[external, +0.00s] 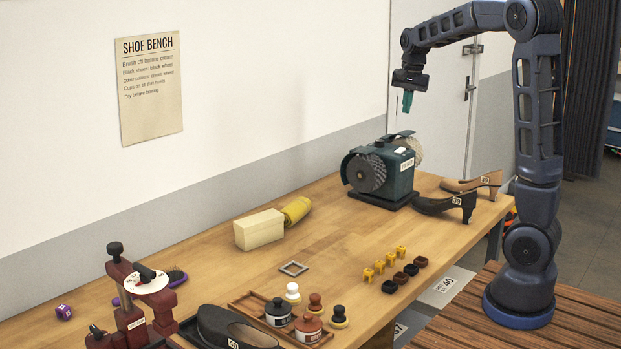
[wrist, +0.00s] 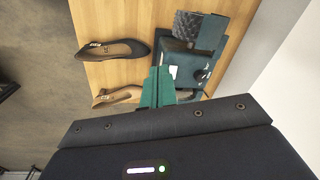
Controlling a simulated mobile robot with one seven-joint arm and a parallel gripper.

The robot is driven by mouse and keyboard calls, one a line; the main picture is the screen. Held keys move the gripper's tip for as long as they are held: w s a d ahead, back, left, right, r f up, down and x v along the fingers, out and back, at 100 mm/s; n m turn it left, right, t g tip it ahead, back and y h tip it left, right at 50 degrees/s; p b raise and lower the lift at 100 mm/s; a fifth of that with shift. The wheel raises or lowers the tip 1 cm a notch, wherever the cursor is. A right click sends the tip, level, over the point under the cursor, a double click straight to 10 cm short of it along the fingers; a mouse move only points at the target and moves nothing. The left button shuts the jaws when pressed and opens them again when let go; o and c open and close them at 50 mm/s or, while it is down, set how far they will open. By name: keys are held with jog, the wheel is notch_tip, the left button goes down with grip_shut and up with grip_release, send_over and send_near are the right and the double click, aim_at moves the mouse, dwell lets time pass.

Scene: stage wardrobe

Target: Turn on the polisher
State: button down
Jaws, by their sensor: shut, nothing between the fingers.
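The polisher (external: 397,178) is a dark green bench machine with a dark wheel (external: 366,173) at its left end and a pale wheel (external: 411,147) at its far end. It stands at the far end of the wooden bench. In the wrist view the polisher (wrist: 190,72) lies beyond my fingertips, partly hidden by them. A white label shows on its body; I cannot make out its switch for certain. My gripper (external: 407,102), with teal fingers, is shut and empty, pointing down in the air above the polisher. The closed fingers (wrist: 158,85) also show in the wrist view.
A black heeled shoe (external: 440,204) and a tan one (external: 470,184) lie right of the polisher. A cream block (external: 259,230), a yellow roll (external: 296,210), small yellow and dark pieces and polish jars (external: 308,327) stand nearer. The bench middle is mostly clear.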

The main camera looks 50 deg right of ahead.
aim_at(401, 149)
jog(key=w+d+f+m+g+h, duration=0.1)
jog(key=w+d+f+m, duration=0.1)
jog(key=w+d+m, duration=0.2)
jog(key=w+d, duration=0.3)
jog(key=d, duration=0.1)
jog(key=shift+w+d+f+h, duration=0.15)
jog(key=shift+w+d+h, duration=0.15)
jog(key=shift+d, duration=0.1)
jog(key=shift+f, duration=0.1)
jog(key=f, duration=0.4)
jog(key=d+f, duration=0.1)
jog(key=f, duration=0.4)
jog(key=d+f, duration=0.1)
jog(key=f, duration=0.3)
jog(key=shift+f, duration=0.35)
jog(key=shift+f, duration=0.1)
